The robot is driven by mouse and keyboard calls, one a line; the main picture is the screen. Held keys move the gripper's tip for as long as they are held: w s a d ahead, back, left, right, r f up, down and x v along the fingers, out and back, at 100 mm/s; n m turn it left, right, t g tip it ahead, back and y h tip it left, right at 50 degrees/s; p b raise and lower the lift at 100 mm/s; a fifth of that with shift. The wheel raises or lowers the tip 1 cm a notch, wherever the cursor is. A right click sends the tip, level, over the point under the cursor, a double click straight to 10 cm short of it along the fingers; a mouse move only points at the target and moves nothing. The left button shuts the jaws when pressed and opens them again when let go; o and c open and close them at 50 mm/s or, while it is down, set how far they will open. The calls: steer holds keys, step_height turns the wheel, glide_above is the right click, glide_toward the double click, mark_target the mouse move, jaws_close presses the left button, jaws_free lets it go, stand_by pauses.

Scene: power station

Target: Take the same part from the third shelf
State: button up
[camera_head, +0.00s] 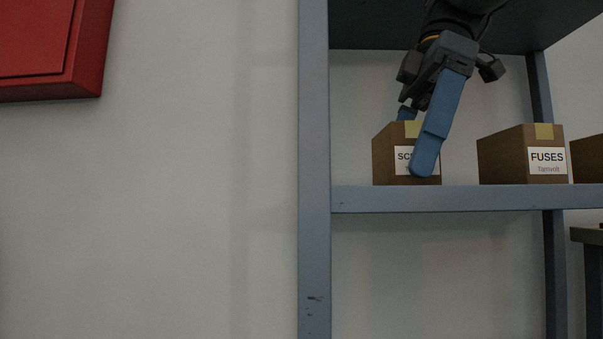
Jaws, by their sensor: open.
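A blue-grey metal shelf (460,199) carries several brown cardboard boxes. The left box (387,161) has yellow tape on top and a white label that begins "SC"; the rest of the label is hidden by my gripper. To its right stands a box labelled "FUSES" (510,152), with "Tamvolt" in smaller print. My gripper (414,146) reaches down from above with blue fingers. It is open at the left box, one finger in front of the label and the other showing behind the box's top. I cannot tell whether the fingers touch it.
A third brown box (588,158) is cut off at the right edge. The shelf's left upright (314,170) and the upper shelf board (400,22) bound the space. A red wall cabinet (45,45) hangs at upper left. The shelf between the first two boxes is clear.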

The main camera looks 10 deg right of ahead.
steer(key=c, duration=1.4)
steer(key=shift+o, duration=0.2)
steer(key=shift+r+p, duration=0.2)
steer(key=shift+p, duration=0.1)
steer(key=shift+r+p, duration=0.4)
steer(key=shift+p, duration=0.15)
steer(key=shift+r+p, duration=0.2)
steer(key=shift+p, duration=0.1)
steer(key=shift+s, duration=0.4)
